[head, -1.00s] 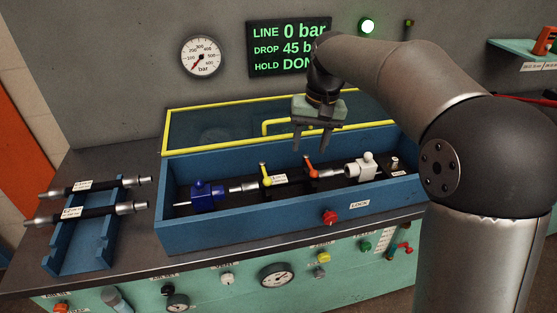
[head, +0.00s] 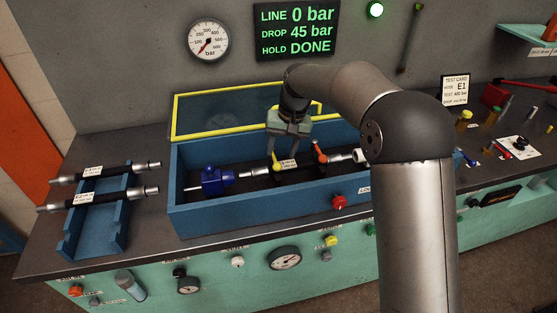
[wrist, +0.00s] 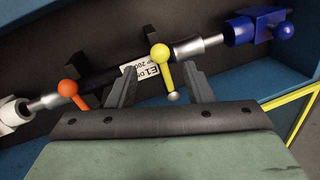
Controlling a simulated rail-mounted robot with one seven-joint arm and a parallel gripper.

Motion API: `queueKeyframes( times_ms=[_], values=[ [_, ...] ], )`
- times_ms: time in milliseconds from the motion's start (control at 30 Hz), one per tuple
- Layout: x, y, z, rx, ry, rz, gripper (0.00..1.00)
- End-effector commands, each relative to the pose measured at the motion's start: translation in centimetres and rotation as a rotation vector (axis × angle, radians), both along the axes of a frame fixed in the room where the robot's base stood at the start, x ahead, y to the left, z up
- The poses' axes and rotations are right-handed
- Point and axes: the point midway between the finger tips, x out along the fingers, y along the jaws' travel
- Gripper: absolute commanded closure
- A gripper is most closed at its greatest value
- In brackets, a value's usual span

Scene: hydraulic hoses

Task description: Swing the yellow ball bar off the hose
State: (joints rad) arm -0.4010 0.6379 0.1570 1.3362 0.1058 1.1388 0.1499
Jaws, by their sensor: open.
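The yellow ball bar (head: 277,166) lies across the dark hose (wrist: 101,81) inside the blue trough. In the wrist view, the yellow ball bar (wrist: 163,65) has its ball over the hose by the white E1 label, and its stem points toward my gripper. My gripper (wrist: 161,76) is open, with one finger on each side of the yellow stem. Whether either finger touches it I cannot tell. In the head view, my gripper (head: 286,150) is low over the trough and partly hides the hose.
An orange ball bar (head: 320,150) crosses the hose to the right; it also shows in the wrist view (wrist: 69,88). A blue fitting (head: 216,181) holds the left end. The trough walls (head: 260,209) surround the hose, and a yellow-framed lid (head: 225,108) stands open behind.

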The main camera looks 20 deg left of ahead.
Motion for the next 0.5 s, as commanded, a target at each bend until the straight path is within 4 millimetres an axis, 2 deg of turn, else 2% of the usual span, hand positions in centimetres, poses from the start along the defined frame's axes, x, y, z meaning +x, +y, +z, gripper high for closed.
queueKeyframes(
  times_ms=[100,200,333,500],
  values=[
    [-0.2,0.4,-2.2,-0.002,0.002,0.001,0.54],
    [-0.3,0.7,-3.6,-0.001,0.002,0.000,0.54],
    [-0.3,0.9,-4.7,0.000,0.001,0.000,0.54],
    [-0.3,1.0,-5.2,0.000,-0.001,0.000,0.54]
  ],
)
